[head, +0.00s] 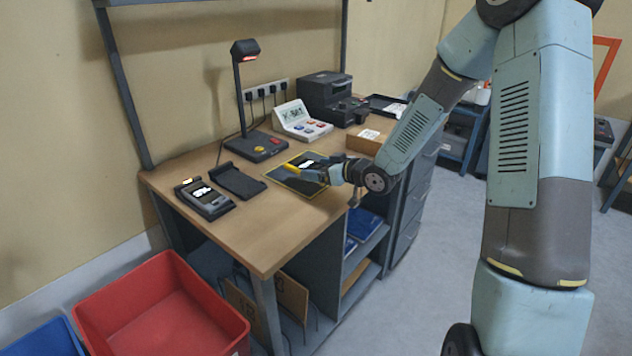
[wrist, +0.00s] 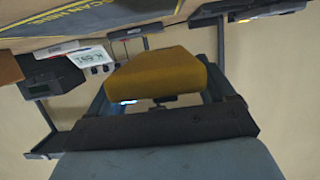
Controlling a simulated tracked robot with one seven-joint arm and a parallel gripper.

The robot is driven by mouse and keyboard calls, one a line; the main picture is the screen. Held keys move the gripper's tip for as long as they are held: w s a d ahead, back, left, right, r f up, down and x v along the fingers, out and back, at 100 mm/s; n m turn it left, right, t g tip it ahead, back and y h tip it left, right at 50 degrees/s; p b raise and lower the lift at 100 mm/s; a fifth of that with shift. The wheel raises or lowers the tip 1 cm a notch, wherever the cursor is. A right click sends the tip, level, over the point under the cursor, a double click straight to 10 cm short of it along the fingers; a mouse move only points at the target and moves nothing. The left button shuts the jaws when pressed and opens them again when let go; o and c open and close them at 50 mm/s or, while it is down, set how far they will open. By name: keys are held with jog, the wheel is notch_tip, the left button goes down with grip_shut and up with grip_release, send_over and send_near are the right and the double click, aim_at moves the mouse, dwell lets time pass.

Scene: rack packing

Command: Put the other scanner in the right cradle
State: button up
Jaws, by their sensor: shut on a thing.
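My gripper (head: 312,175) is shut on the other scanner (head: 301,174), which shows as a yellow body just above the dark mat. In the wrist view the scanner (wrist: 155,74) shows as a yellow-orange block between the two fingers, with a small pale light at its lower left. Its far side is hidden. The right cradle (head: 240,182) is a dark, empty holder on the desk, left of my gripper. Beside it, the left cradle (head: 217,213) holds a dark grey scanner (head: 204,198) with a pale display and a yellow end.
The yellow-edged mat (head: 318,190) lies under my gripper. A lamp-like stand (head: 268,147) rises behind the right cradle. A white keypad device (head: 297,120), a dark printer (head: 327,92) and a cardboard box (head: 364,144) stand farther back. A red bin (head: 165,310) is on the floor. The desk's front is clear.

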aim_at(316, 188)
jog(key=shift+w+a+f, duration=0.15)
jog(key=shift+w+f, duration=0.3)
jog(key=shift+f, duration=0.1)
jog(key=shift+w+a+f, duration=0.15)
jog(key=shift+w+f, duration=0.3)
jog(key=shift+f, duration=0.1)
jog(key=shift+w+f, duration=0.15)
jog(key=shift+f, duration=0.7)
jog(key=shift+w+f, duration=0.15)
jog(key=shift+f, duration=0.7)
jog(key=shift+f, duration=0.1)
jog(key=o, duration=1.1)
jog(key=shift+f, duration=0.1)
